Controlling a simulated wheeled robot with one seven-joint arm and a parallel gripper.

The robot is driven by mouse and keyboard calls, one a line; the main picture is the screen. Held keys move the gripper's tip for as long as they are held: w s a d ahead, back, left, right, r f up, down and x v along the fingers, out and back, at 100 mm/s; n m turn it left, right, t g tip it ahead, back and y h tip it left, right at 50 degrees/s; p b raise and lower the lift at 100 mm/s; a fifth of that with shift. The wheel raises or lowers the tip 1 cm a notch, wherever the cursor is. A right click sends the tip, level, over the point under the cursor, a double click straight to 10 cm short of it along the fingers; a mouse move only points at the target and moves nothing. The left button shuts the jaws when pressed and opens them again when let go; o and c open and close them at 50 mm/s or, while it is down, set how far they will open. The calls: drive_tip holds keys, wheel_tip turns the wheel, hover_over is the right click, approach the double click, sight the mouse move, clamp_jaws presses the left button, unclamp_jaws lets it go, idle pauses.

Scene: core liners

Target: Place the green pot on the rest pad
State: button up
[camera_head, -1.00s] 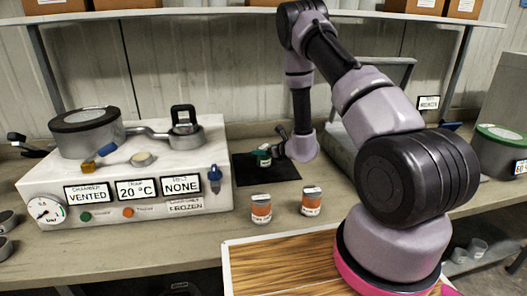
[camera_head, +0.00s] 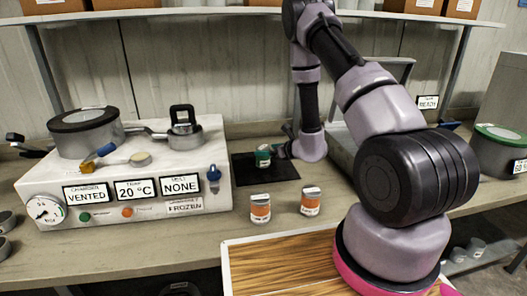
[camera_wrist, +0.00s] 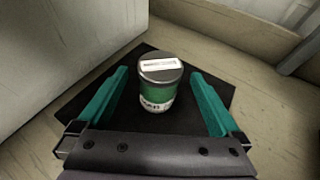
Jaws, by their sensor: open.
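The green pot (camera_wrist: 160,85), a small can with a grey lid, a white label on top and a green band, stands upright on the black rest pad (camera_wrist: 205,130). In the head view my gripper (camera_head: 277,151) is small and partly hidden by the wrist, right beside the pot.
Two orange-banded pots (camera_head: 260,208) (camera_head: 311,201) stand on the bench in front of the pad. A white chamber box (camera_head: 130,185) with displays reading vented and 20 °C stands to the left. A green-rimmed drum (camera_head: 497,150) is at the right.

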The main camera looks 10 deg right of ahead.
drive_tip(key=v, duration=0.8)
drive_tip(key=s+a+r+n+g+y, duration=0.25)
drive_tip(key=a+r+n, duration=0.2)
drive_tip(key=r, duration=0.35)
drive_tip(key=s+a+r+n+g+y, duration=0.1)
drive_tip(key=s+a+r+n+y, duration=0.15)
drive_tip(key=a+r, duration=0.4)
drive_tip(key=s+a+r+n+g, duration=0.1)
drive_tip(key=s+r+n+g, duration=0.4)
drive_tip(key=s+r+n, duration=0.4)
drive_tip(key=s+d+r+n+t+h, duration=0.4)
drive_tip(key=s+d+r+n+h, duration=0.5)
drive_tip(key=s+d+r, duration=0.3)
drive_tip(key=shift+s+d+r+n+h, duration=0.2)
drive_tip(key=shift+s+r+n+h, duration=0.25)
drive_tip(key=shift+s, duration=0.4)
